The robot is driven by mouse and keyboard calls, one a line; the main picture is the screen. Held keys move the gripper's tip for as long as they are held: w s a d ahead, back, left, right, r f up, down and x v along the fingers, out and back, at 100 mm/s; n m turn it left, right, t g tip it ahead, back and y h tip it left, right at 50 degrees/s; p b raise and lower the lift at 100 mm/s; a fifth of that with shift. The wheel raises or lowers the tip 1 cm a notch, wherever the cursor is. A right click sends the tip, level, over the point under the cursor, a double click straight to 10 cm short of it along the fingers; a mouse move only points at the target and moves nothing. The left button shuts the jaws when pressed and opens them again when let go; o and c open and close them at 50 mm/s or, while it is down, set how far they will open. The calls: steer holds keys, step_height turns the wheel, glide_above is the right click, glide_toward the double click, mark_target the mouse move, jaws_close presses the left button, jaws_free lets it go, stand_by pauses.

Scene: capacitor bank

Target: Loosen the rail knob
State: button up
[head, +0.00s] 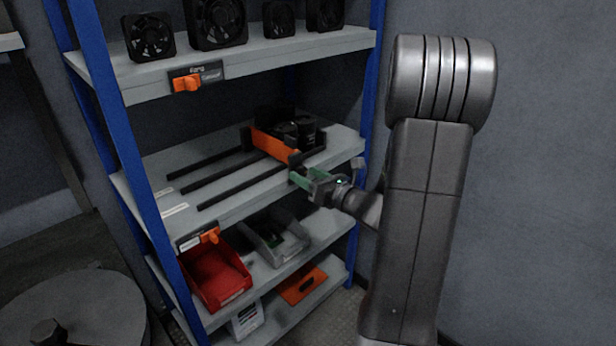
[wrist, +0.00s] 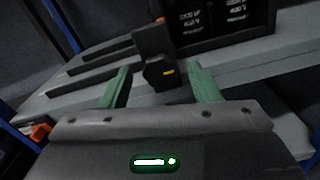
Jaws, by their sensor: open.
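The rail knob (wrist: 160,73) is black with a short yellow mark. It sits on a dark upright plate (wrist: 152,42) at the front of the carriage on the middle shelf. My gripper (wrist: 160,70) is open, with one green finger to the left of the knob and one to the right in the wrist view. Both fingers look apart from it; I cannot tell how far the tips reach along it. In the head view my gripper (head: 302,180) is at the shelf's front edge, by the orange carriage (head: 268,144), and the knob is hard to make out there.
Dark rails (head: 240,180) run along the middle shelf (head: 235,203). Black cylinders (head: 300,128) stand in the carriage. Fans (head: 218,22) stand on the shelf above. A red bin (head: 215,275) and a grey bin (head: 275,238) are below. A blue post (head: 370,90) stands near my arm.

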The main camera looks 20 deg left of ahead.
steer(key=shift+w+a, duration=0.1)
steer(key=shift+a, duration=0.05)
steer(key=shift+c, duration=0.5)
steer(key=c, duration=0.9)
